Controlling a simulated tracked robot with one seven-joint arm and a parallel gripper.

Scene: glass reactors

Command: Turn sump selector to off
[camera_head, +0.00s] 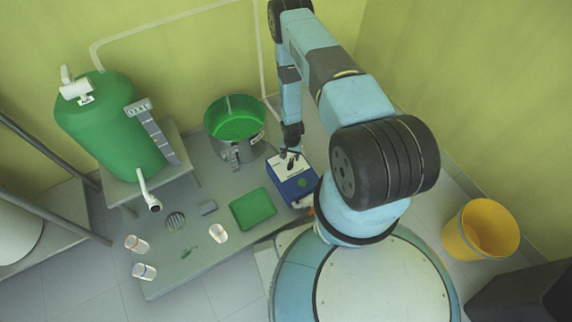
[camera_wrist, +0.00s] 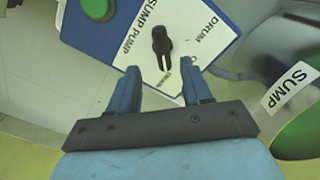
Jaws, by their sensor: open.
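The sump selector (camera_wrist: 161,42) is a black knob on a white panel (camera_wrist: 206,18) marked SUMP PUMP and DRUM. One end of the knob points down the wrist view toward small, hard-to-read lettering. The panel is on a blue box (camera_head: 296,189) in the head view. My gripper (camera_wrist: 160,82) is open, with its two blue fingers apart and nothing between them. In the wrist view the fingertips lie just below the knob, one to each side, not around it. In the head view my gripper (camera_head: 290,154) is at the box's top, where the knob is partly hidden.
A green button (camera_wrist: 98,8) is on the same box. A steel pot (camera_head: 238,151) with green liquid stands behind it; a SUMP label (camera_wrist: 290,86) shows right of the panel. A green tray (camera_head: 253,209), small jars (camera_head: 218,234) and a green drum (camera_head: 110,125) are to the left.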

